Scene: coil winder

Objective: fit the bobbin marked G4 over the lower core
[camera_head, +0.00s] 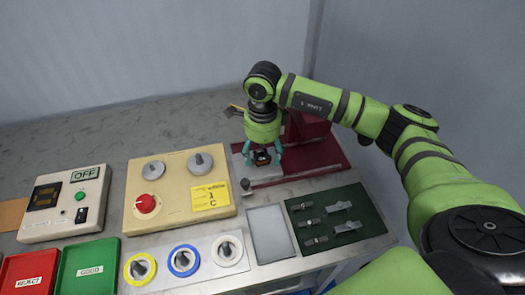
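My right gripper (262,156) is at the back right of the bench, pointing down, its two teal fingers spread apart. A small dark block (262,157) shows between the fingers, with a gap on each side. It is too small to tell whether this is the lower core. Three ring-shaped pieces stand in a row at the front: yellow-rimmed (129,270), blue-rimmed (173,265) and white-rimmed (217,257). Each has a grey post or knob in its middle. No G4 mark is readable, so I cannot tell which thing is that bobbin. My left gripper is out of view.
A dark red machine (318,160) stands beside the gripper. A green mat (361,205) holds several metal parts. An empty grey plate (271,235) lies left of it. A beige control box (180,212), a display box (42,233), a red REJECT tray (48,265) and a green GOOD tray (90,250) stand left.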

